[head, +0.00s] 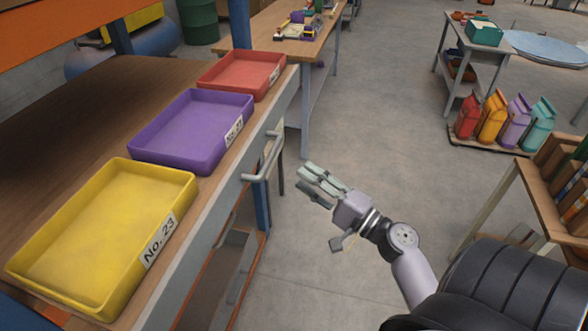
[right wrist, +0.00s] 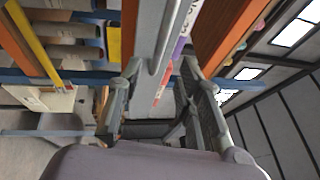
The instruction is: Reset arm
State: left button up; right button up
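My right gripper (head: 308,180) is in the middle of the head view, over the floor in front of the workbench and a little right of the bench drawer's handle (head: 264,157). Its fingers point left toward the bench. In the right wrist view, the two fingers of the right gripper (right wrist: 160,66) stand well apart with nothing between them, so it is open and empty. The handle (right wrist: 165,50) shows beyond the fingertips there, and I see no contact. My left gripper is in neither view.
Yellow (head: 110,235), purple (head: 192,130) and red (head: 241,73) trays stand empty along the bench (head: 60,110). A shelf cart (head: 550,195) is at right. Several coloured sacks (head: 506,120) stand on a low platform. Open floor (head: 380,110) lies between.

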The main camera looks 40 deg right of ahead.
jog(key=shift+s+d, duration=0.1)
jog(key=shift+s, duration=0.25)
jog(key=shift+f, duration=0.1)
